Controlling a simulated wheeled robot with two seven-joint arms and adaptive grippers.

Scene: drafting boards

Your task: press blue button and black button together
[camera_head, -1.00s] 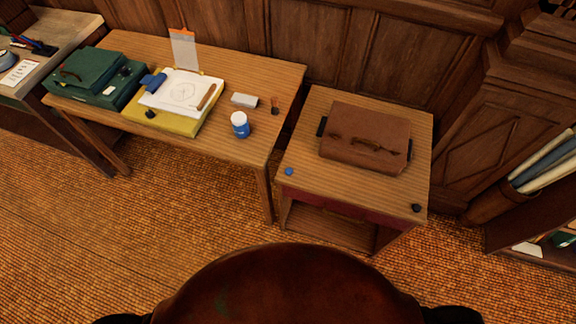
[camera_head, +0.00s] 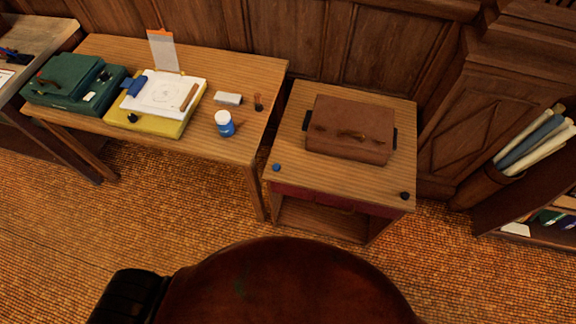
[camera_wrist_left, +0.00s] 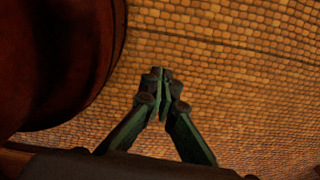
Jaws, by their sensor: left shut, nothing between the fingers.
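The blue button (camera_head: 276,167) is a small round knob at the front left corner of the small side table (camera_head: 290,140). The black button (camera_head: 404,195) is at the same table's front right corner. Nothing touches either button. My left gripper (camera_wrist_left: 162,78) shows in the left wrist view, its green fingers closed together and empty above the woven floor. In the head view only a dark part of my left arm shows at the bottom left. My right gripper is not in view.
A brown case (camera_head: 350,128) lies on the side table between and behind the buttons. A longer desk (camera_head: 200,137) to the left holds a blue-and-white bottle (camera_head: 225,125) and a yellow folder (camera_head: 150,122). Rolled papers (camera_head: 535,140) stand at right. Floor in front is open.

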